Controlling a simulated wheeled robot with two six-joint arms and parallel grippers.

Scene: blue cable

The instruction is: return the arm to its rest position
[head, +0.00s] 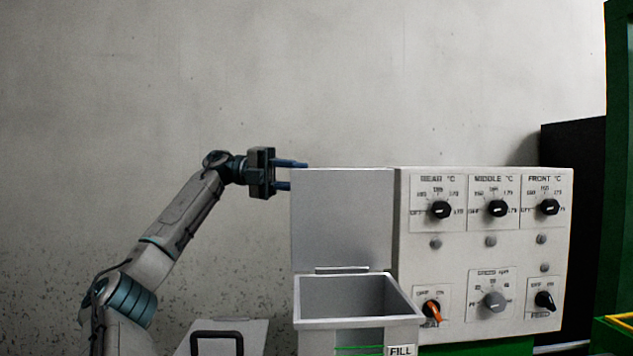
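My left arm comes in from the lower left and reaches up and to the right. Its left gripper (297,175) points right, with two blue fingers apart and nothing seen between them. The fingertips are at the top left corner of the raised grey lid (342,220) of a metal bin; I cannot tell whether they touch it. My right arm and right gripper are not in view. No blue cable shows.
The open metal bin (357,323), labelled FILL, stands below the lid. Right of it is a white control panel (470,250) with several knobs. A grey object with a black handle (217,335) is at the bottom. Green machinery (618,160) stands far right. The upper left is free.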

